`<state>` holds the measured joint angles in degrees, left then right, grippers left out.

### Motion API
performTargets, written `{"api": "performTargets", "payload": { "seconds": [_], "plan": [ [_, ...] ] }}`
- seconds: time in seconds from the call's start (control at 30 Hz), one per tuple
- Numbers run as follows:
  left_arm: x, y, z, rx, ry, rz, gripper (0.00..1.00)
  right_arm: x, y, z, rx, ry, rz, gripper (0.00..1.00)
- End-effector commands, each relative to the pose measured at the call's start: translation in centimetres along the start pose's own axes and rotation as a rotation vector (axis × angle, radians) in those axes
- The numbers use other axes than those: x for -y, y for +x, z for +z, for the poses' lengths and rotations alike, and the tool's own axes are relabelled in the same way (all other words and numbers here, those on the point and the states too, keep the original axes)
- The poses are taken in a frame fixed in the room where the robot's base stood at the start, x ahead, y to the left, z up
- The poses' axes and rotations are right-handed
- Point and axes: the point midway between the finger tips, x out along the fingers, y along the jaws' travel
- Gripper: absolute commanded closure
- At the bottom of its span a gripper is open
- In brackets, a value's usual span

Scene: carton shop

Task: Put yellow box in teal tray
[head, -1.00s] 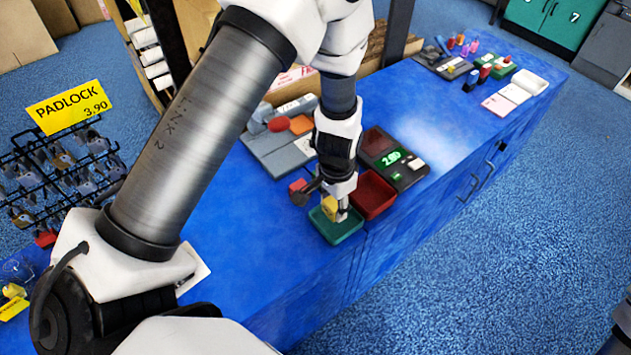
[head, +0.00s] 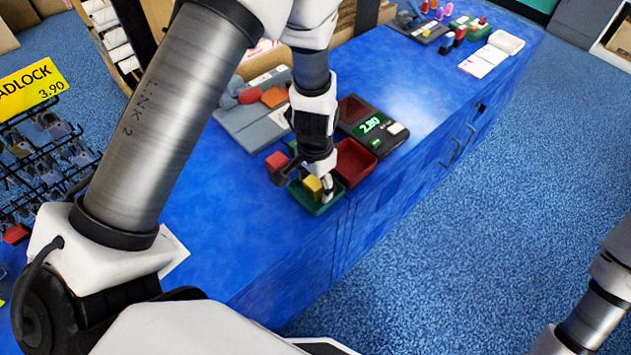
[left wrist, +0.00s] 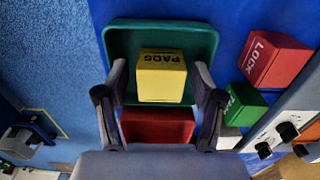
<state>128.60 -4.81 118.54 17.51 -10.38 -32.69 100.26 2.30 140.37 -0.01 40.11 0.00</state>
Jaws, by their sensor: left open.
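The yellow box (head: 313,186), marked "PADS", is in the teal tray (head: 318,207) near the counter's front edge. In the left wrist view the yellow box (left wrist: 162,82) stands inside the walls of the teal tray (left wrist: 112,42). My left gripper (left wrist: 160,76) is open, with one finger on each side of the box. I cannot tell whether the fingers touch it. In the head view my left gripper (head: 318,188) is low over the tray and partly hides it. My right gripper is out of view.
A red box (left wrist: 277,61) marked "LOCK" and a green box (left wrist: 245,104) stand close beside the teal tray. The counter's front left is mostly clear.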

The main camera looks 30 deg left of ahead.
Motion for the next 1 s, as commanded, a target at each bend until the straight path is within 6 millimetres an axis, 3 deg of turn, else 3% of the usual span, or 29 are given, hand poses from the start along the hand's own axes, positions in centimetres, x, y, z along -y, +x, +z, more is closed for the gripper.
{"api": "performTargets", "payload": {
  "seconds": [0.5, 0.63, 1.0],
  "plan": [
    [0.0, -11.1, -0.1, -0.003, 0.0, -0.001, 0.32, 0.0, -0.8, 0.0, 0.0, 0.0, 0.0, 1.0],
    [0.0, -12.1, 0.0, -0.001, 0.0, 0.0, 0.32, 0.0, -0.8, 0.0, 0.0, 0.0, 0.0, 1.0],
    [0.0, -12.1, 0.0, 0.0, 0.0, 0.0, 0.32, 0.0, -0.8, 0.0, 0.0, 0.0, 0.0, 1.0]
  ]
}}
